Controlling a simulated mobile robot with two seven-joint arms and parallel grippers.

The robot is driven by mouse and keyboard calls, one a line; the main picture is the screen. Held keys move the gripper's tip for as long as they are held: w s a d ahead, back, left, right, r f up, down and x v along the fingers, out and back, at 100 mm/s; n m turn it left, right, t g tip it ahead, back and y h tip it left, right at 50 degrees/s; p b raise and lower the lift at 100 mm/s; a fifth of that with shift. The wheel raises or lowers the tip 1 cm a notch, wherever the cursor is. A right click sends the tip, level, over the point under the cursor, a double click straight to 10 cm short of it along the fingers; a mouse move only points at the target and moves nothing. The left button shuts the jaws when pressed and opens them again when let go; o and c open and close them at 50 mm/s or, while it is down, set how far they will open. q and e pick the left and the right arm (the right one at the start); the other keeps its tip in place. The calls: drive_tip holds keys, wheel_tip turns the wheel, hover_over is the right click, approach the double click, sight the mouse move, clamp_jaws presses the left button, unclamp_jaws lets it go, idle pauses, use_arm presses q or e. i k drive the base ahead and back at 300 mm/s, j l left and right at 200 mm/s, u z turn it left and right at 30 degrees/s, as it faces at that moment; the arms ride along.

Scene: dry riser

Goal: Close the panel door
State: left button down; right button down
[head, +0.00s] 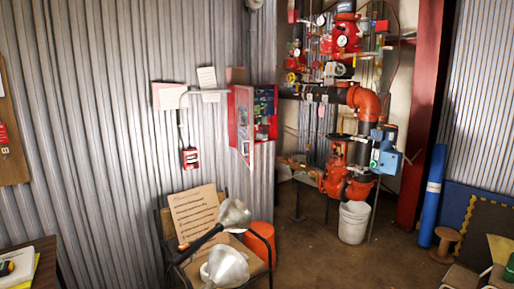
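A red panel box (265,112) is mounted on the corrugated metal wall, just right of the picture's middle. Coloured parts show inside it, so it stands open. A red panel with a pale lower edge (240,122) stands at its left side and looks like the door, swung out from the box. Its exact angle and its handle are too small to tell. Neither of my grippers is in view, and no contact with the panel shows.
A chair with a cardboard sign (194,213) and metal cone-shaped objects (228,268) stands below the panel. An orange bucket (260,242) is beside it. Red valves and pipes (365,102) and a white bucket (354,222) stand right. Brown floor (315,262) is clear at centre right.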

sight(244, 95)
drive_tip(key=i+l+u, duration=0.1)
drive_tip(key=i+l, duration=0.3)
drive_tip(key=l, duration=0.25)
drive_tip(key=i+l+u, duration=0.15)
drive_tip(key=i+l, duration=0.25)
drive_tip(key=l, duration=0.25)
drive_tip(key=i+l+u, duration=0.15)
drive_tip(key=l, duration=0.2)
